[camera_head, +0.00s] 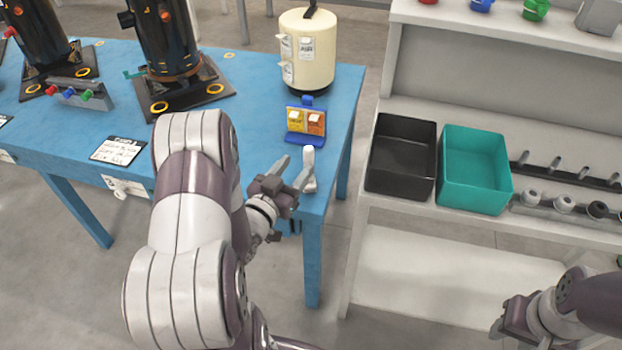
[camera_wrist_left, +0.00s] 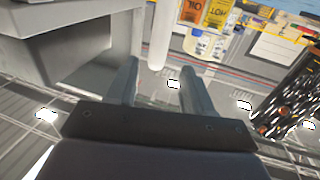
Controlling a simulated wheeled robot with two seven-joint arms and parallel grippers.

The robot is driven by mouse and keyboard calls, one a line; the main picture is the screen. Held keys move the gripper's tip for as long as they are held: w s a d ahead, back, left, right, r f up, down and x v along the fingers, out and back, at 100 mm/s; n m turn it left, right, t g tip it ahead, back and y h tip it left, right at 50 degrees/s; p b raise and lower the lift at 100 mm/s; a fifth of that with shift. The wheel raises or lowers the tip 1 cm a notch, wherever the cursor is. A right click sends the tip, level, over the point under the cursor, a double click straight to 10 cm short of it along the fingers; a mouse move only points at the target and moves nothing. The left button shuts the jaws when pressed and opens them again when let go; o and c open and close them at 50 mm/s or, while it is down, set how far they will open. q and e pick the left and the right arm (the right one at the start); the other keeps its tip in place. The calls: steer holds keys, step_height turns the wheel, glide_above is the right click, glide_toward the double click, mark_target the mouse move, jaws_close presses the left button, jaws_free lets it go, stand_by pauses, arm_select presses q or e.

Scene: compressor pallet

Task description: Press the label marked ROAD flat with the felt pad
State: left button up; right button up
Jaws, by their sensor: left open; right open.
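A cream tank (camera_head: 308,62) with two pale labels, a left label (camera_head: 286,46) and a right label (camera_head: 307,49), stands at the blue table's back right. Their print is too small to read, so I cannot tell which says ROAD. A white upright rod-like piece (camera_head: 309,168), possibly the felt pad's handle, stands near the table's right front corner; it also shows in the left wrist view (camera_wrist_left: 164,35). My left gripper (camera_head: 293,170) is open, its fingers close to this piece and not closed on it. My right gripper (camera_head: 506,318) is open at lower right, away from the table.
A blue stand (camera_head: 304,139) with yellow and orange tags is between the white piece and the tank. Dark compressors (camera_head: 168,45) stand on the blue table (camera_head: 110,60). A black bin (camera_head: 402,155) and teal bin (camera_head: 475,168) sit on the right shelf.

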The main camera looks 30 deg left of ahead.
mark_target(306, 157)
arm_select(q)
steer(key=w, duration=0.6)
steer(key=shift+w+d, duration=0.15)
steer(key=shift+d, duration=0.05)
jaws_close()
step_height(306, 157, up, 10)
steer(key=shift+p, duration=1.1)
steer(key=shift+f, duration=0.1)
arm_select(e)
step_height(306, 157, up, 2)
